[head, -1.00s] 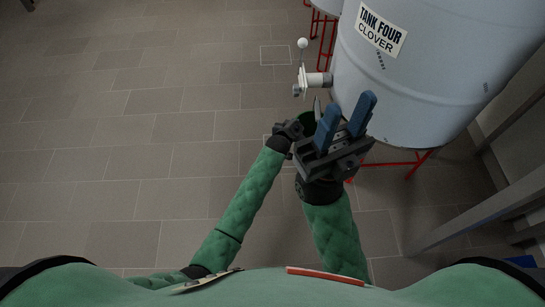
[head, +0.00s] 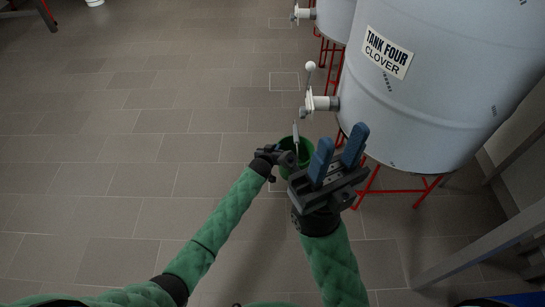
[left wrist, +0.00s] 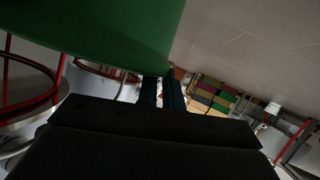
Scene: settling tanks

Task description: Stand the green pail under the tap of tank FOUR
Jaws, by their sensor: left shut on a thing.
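The green pail (head: 305,151) shows in the head view, upright as far as I can see, partly hidden by my right gripper. My left gripper (head: 284,157) is shut on the pail's upper left side. In the left wrist view the pail's green wall (left wrist: 95,30) fills the upper left, beside the finger pads (left wrist: 162,92). The tap (head: 322,103) of tank FOUR (head: 430,100) sticks out left, with a white ball on its lever. The pail is below the tap in the picture; its height above the floor is unclear. My right gripper (head: 340,150) is open and empty.
Red stand legs (head: 368,186) carry tank FOUR. Another tank (head: 335,18) with its own tap (head: 302,13) stands behind. A pale square outline (head: 284,82) marks the floor. The tiled floor (head: 130,150) on the left is clear. A grey rail (head: 480,245) runs at the right.

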